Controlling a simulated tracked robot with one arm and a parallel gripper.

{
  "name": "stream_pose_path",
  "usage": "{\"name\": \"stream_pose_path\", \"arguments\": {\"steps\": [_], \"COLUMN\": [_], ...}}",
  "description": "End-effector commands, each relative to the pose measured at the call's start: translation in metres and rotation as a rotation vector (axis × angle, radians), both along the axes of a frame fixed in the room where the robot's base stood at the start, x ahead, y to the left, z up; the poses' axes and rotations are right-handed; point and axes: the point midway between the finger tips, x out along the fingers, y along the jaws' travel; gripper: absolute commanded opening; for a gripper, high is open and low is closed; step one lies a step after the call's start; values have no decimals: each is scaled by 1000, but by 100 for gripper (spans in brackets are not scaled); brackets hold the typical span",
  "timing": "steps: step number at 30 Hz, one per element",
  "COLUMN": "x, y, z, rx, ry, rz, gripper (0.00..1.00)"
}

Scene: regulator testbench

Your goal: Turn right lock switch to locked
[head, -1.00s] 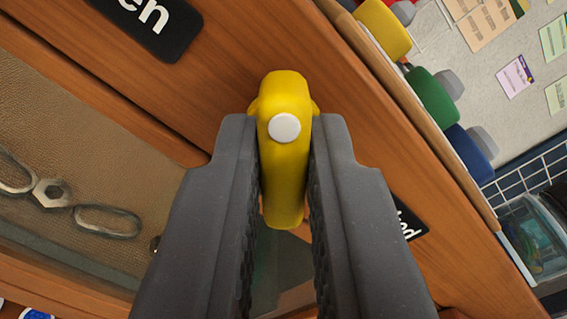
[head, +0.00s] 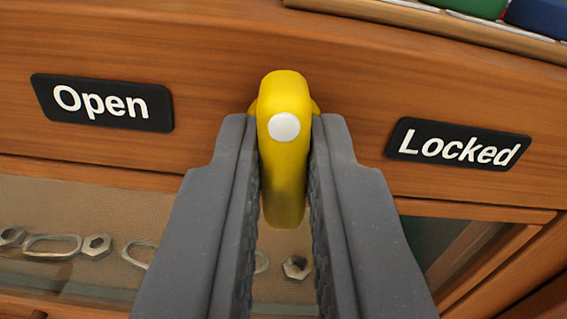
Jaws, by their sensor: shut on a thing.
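The yellow lock switch (head: 284,165) with a white dot near its upper end sits on the wooden panel, in the middle of the head view. My gripper (head: 285,165) is shut on it, one dark grey finger on each side. The switch looks upright in the picture, in line with my fingers. A black "Open" label (head: 102,103) is to its left and a black "Locked" label (head: 457,145) to its right. The white dot faces the camera. The switch's base is mostly hidden behind it and my fingers.
Below the wooden panel (head: 210,50), a window shows metal links and nuts (head: 52,245) on a tan backing. A ledge with green and blue objects (head: 538,17) runs along the top right. The panel face on both sides of the switch is clear.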

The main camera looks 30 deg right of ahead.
Motion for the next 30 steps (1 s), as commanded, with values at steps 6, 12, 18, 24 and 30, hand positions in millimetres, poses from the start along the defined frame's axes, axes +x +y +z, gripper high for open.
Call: {"name": "stream_pose_path", "arguments": {"steps": [6, 12, 18, 24, 30], "x": [-1, -1, -1, -1, -1], "y": [2, 2, 1, 2, 1], "z": [-5, -5, -6, -6, -5], "rx": [194, 373, 544, 693, 798], "ry": [-61, -129, -189, -242, -280], "rz": [4, 3, 2, 2, 2], "gripper": [0, 0, 0, 0, 0]}}
